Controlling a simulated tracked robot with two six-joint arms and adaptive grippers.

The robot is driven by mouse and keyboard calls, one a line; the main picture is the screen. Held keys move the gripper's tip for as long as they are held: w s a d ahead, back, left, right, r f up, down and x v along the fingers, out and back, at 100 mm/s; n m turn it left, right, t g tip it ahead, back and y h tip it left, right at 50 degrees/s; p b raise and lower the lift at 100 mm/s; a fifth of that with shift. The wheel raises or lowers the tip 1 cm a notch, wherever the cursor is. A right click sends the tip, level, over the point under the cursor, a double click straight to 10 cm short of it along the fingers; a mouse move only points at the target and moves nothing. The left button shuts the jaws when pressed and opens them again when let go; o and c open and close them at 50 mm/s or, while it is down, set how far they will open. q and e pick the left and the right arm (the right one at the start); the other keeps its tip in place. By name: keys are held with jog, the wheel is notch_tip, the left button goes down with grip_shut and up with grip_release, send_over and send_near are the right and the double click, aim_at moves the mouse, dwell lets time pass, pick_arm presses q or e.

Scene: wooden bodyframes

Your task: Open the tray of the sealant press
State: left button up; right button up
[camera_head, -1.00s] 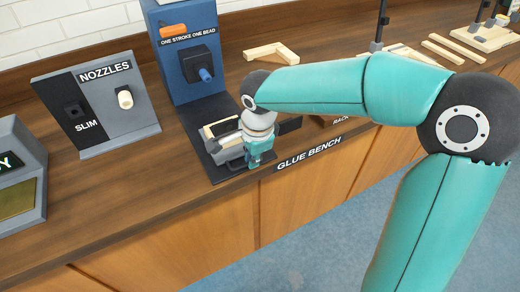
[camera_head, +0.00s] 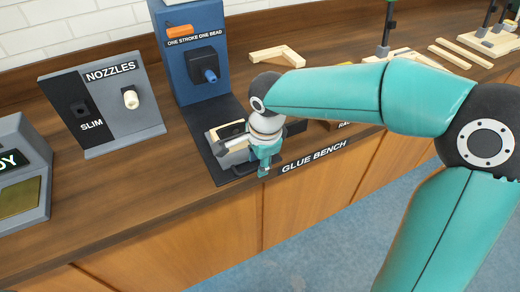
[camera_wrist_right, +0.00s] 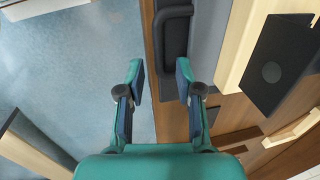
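The sealant press (camera_head: 193,75) is a blue column with a dark nozzle block on the bench. Its grey tray (camera_head: 235,155) sits on the dark base plate, with a pale wooden piece (camera_head: 231,130) in it. My right gripper (camera_head: 265,170) points down at the front right corner of the tray, by the bench's front edge, and partly hides it. In the right wrist view my right gripper (camera_wrist_right: 162,82) has its fingers apart. A dark handle bar (camera_wrist_right: 175,32) lies beyond the fingertips, nearer the right finger; I see no grip on it. My left gripper is not in view.
A nozzle stand (camera_head: 103,105) and a grey console (camera_head: 22,175) stand left of the press. Wooden pieces (camera_head: 277,56) lie behind my right arm. The bench front edge and blue floor (camera_head: 310,245) are below the gripper.

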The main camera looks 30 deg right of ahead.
notch_tip(320, 180, up, 11)
jog(key=s, duration=0.2)
jog(key=shift+r, duration=0.15)
jog(key=shift+s+a, duration=0.1)
dwell(0.4)
